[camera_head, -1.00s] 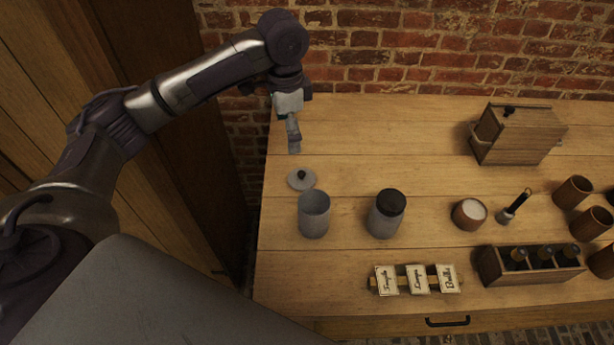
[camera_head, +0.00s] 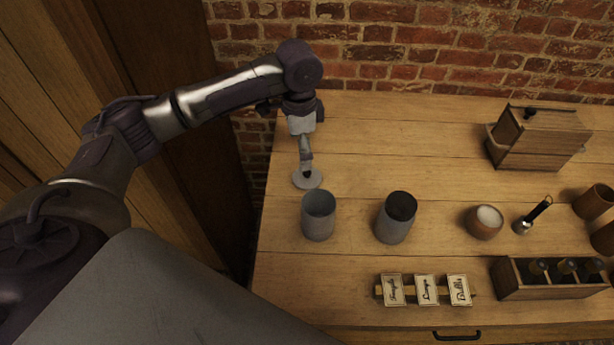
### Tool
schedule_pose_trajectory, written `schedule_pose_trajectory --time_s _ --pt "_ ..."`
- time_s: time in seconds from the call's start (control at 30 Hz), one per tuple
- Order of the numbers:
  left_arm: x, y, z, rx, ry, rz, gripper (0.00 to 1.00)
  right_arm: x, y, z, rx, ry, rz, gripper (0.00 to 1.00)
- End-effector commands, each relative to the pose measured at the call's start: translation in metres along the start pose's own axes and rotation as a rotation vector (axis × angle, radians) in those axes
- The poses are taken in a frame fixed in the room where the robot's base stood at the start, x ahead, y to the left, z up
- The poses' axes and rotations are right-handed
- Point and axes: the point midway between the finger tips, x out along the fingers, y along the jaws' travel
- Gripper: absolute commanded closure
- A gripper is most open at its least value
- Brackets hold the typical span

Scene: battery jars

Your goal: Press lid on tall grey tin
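The tall grey tin (camera_head: 318,218) stands upright and open-topped near the left end of the wooden table. A round grey lid (camera_head: 308,180) with a dark knob lies on the table just behind it. My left gripper (camera_head: 307,172) points down over the lid, its fingertips at the knob and covering most of it. I cannot tell whether the fingers grip the knob. A second grey tin (camera_head: 394,222) with a dark top stands to the right of the open tin. My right gripper is out of view.
Cards on a holder (camera_head: 426,289) lie at the front. A bowl of white stuff (camera_head: 484,221), a dark-handled tool (camera_head: 532,216), a bottle crate (camera_head: 551,279), brown cups (camera_head: 594,202) and a wooden box (camera_head: 538,138) stand right. The table's back middle is clear.

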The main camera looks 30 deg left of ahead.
Motion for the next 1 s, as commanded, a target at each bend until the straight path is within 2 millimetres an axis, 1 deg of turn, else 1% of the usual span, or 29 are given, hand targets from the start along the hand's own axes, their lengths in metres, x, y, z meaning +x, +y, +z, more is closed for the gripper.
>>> schedule_pose_trajectory --time_s 0.03,0.1,0.2,0.3,0.57,0.67,0.9,1.0 --pt "0.01 0.001 0.001 0.0 -0.003 0.002 0.0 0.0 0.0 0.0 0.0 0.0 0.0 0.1" --pt "0.021 0.001 0.0 -0.001 -0.002 0.003 0.0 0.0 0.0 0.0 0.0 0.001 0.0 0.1" --pt "0.03 0.0 0.0 0.0 -0.001 0.0 0.0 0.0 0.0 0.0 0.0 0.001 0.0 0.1" --pt "0.034 0.0 0.0 0.0 0.0 0.0 0.0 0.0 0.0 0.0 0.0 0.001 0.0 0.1" --pt "0.034 0.0 -0.001 0.0 0.0 0.0 0.0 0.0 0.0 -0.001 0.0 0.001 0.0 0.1" --pt "0.04 0.002 -0.002 0.0 -0.001 0.002 0.0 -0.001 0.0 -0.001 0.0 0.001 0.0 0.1" --pt "0.075 0.005 -0.007 0.0 -0.002 0.002 0.0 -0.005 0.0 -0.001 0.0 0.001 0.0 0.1" --pt "0.084 0.005 -0.006 0.001 -0.002 0.001 0.0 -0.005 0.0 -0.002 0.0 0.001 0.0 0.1"
